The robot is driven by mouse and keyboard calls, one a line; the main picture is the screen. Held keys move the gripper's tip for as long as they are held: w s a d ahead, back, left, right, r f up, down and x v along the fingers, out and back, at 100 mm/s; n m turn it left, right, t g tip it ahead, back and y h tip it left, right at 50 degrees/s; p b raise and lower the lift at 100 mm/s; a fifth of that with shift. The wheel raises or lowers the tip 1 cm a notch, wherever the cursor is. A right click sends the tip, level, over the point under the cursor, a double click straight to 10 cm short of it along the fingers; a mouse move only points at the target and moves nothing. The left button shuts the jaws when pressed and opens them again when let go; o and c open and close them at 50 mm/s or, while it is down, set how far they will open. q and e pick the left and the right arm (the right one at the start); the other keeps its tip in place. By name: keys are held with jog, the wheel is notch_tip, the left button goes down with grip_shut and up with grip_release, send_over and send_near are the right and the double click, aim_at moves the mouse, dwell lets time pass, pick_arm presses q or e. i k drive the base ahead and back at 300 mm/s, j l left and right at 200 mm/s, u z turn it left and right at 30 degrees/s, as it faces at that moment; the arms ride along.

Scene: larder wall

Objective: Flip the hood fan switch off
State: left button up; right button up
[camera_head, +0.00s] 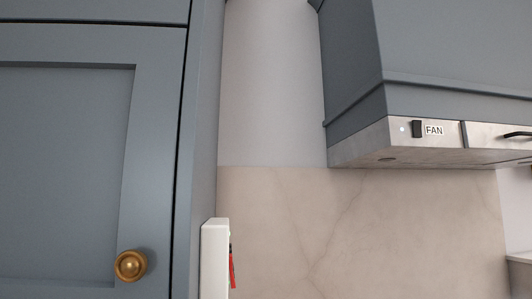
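The hood fan switch (417,129) is a small dark rocker on the front metal strip of the range hood (440,60), at the right of the head view. A label (434,130) reading "FAN" sits just right of it. A small whitish light (402,129) shows just left of it. The switch is too small to tell which way it is tipped. Neither of my grippers is in the head view, and nothing touches the switch.
A blue-grey cabinet (60,170) with a brass knob (131,265) fills the left. A white box-like thing with a red part (215,258) stands beside it at the bottom. A dark handle (517,134) is right of the label. The space below the hood is clear before a marbled backsplash (400,220).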

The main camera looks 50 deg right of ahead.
aim_at(417, 125)
jog(key=z, duration=2.7)
